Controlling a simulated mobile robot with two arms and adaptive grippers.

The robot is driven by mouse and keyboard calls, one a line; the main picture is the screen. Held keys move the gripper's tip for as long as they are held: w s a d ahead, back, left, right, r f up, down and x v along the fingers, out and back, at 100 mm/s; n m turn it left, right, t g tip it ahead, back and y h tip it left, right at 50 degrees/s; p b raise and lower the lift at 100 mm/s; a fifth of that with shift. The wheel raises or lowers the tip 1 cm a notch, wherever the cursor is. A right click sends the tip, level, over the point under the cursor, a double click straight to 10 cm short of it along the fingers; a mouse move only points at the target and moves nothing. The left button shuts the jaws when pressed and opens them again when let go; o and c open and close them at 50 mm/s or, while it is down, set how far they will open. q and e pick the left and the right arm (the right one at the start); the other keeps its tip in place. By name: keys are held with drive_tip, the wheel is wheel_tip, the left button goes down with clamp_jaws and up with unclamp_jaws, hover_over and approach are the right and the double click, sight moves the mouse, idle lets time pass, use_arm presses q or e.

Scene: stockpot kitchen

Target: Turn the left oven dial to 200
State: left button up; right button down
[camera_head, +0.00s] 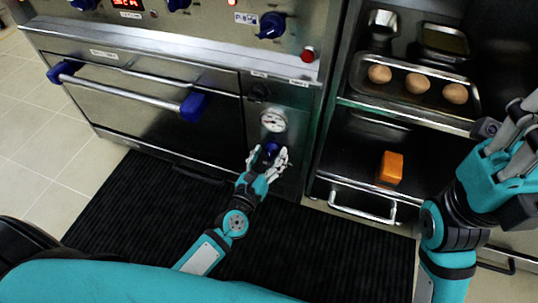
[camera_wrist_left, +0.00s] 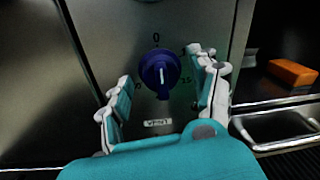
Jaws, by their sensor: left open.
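The oven front (camera_head: 150,85) has blue knobs along its upper panel: one at the top left (camera_head: 85,4), one in the middle (camera_head: 178,4) and one on the right (camera_head: 272,25). I cannot tell which is the left oven dial. Below a round gauge (camera_head: 273,120) is another blue knob (camera_wrist_left: 160,72); the left wrist view shows a 0 above it and a VENT label (camera_wrist_left: 158,123) below. My left gripper (camera_head: 267,158) is open, its fingers on either side of this knob; contact is unclear. My right gripper (camera_head: 518,130) is raised at the right, away from the knobs.
The oven door has a long bar handle (camera_head: 125,88) with blue ends. A tray (camera_head: 375,93) with three eggs is on the right shelf. An orange block (camera_head: 391,167) sits below, above a drawer handle (camera_head: 362,207). A black mat (camera_head: 130,215) covers the floor.

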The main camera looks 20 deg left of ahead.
use_arm(q)
drive_tip(key=shift+c, duration=0.3)
drive_tip(key=c, duration=1.1)
